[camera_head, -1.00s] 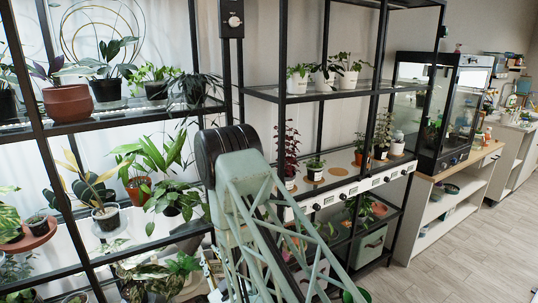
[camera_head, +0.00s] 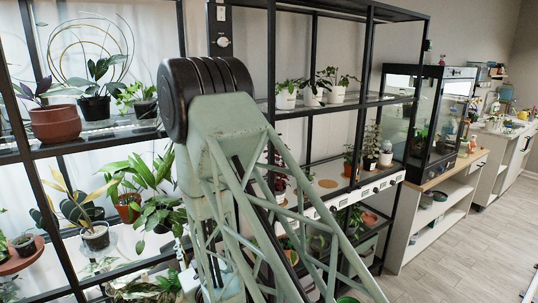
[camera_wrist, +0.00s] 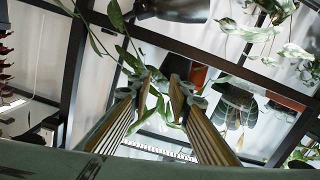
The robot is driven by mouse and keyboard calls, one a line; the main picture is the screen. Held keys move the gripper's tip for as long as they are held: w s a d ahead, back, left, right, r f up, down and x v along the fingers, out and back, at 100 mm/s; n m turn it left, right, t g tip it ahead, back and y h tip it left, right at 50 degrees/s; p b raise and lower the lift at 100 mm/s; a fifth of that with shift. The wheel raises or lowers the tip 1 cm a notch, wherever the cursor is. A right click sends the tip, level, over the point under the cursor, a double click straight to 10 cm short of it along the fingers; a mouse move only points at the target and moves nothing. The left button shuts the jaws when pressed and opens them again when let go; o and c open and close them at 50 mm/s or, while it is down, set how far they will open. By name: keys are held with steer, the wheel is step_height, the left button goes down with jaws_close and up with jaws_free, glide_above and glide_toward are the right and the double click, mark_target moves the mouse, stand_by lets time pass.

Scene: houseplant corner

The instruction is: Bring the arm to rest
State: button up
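My arm (camera_head: 228,140), a pale green lattice link with a dark ribbed joint at its top, stands upright in the middle of the head view, in front of the plant shelves. My gripper is hidden in the head view. In the wrist view my gripper (camera_wrist: 161,82) shows as two brass-coloured ribbed fingers with a gap between the tips. It is open, and I see nothing held between the fingers. Leaves and shelf parts show beyond the tips; whether any leaf touches them I cannot tell.
A black shelf rack with a terracotta pot (camera_head: 54,122) stands at left. Another rack with white pots (camera_head: 286,98) stands behind my arm. A glass cabinet (camera_head: 433,110) sits on a wooden counter at right. The floor (camera_head: 470,250) at lower right is clear.

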steer(key=d+r+m+g+h+b, duration=0.1)
steer(key=d+r+m+g+h, duration=0.1)
steer(key=d+r, duration=0.65)
steer(key=d+r+m+g+h, duration=0.1)
steer(key=d+r+h, duration=0.3)
steer(key=d, duration=0.8)
steer(key=s+d+r+m+g+h, duration=0.1)
steer(key=s+d+r, duration=0.2)
steer(key=s+d, duration=0.3)
steer(key=s+d+r+m+g, duration=0.1)
steer(key=s+d+r+g, duration=0.15)
steer(key=s+d, duration=0.35)
steer(key=s+d+r+m+g, duration=0.1)
steer(key=s+d, duration=0.3)
steer(key=s, duration=0.7)
steer(key=s+d+r+m+g+h+b, duration=0.1)
steer(key=s+d, duration=0.4)
steer(key=s, duration=0.6)
steer(key=s+d+r+m+g+h, duration=0.1)
steer(key=s+d, duration=0.4)
steer(key=s, duration=0.6)
steer(key=shift+s+d+r+g+b, duration=0.2)
steer(key=shift+r+g+b, duration=0.1)
steer(key=shift+r+g, duration=0.25)
